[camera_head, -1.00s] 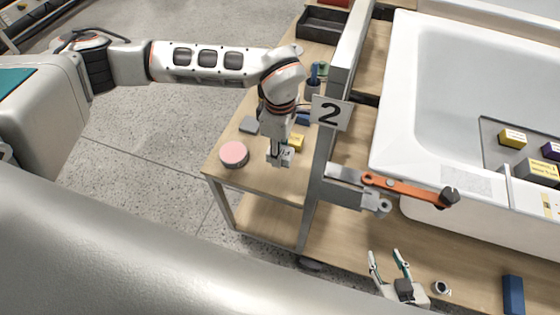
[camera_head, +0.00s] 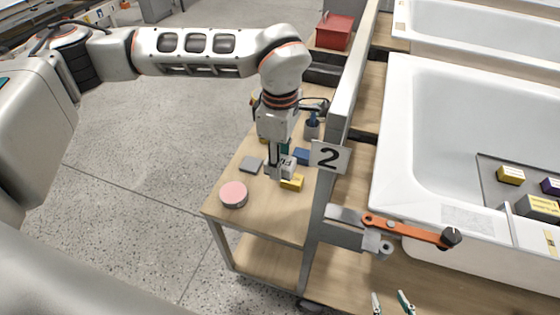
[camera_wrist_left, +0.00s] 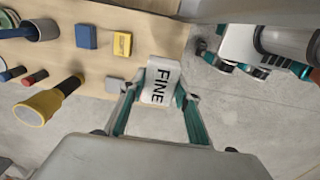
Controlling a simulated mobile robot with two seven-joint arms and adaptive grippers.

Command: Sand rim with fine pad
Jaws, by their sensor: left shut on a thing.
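My left gripper (camera_head: 281,172) is shut on a white fine pad (camera_head: 288,164) above the small wooden table. In the left wrist view the pad (camera_wrist_left: 160,80) shows the word FINE between the two teal-lined fingers. The white bathtub shell (camera_head: 395,130) stands to the right, beyond the grey post, with its rim (camera_head: 384,150) clear of the pad. My right gripper (camera_head: 391,304) is at the bottom edge, its fingertips apart with nothing seen between them; the rest of it is cut off.
A pink round disc (camera_head: 234,194), grey block (camera_head: 252,164), yellow block (camera_head: 292,183) and blue block (camera_head: 303,156) lie on the table. A grey post with sign 2 (camera_head: 329,156) and an orange-handled clamp (camera_head: 405,229) stand between table and tub. A yellow flashlight (camera_wrist_left: 45,104) shows in the wrist view.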

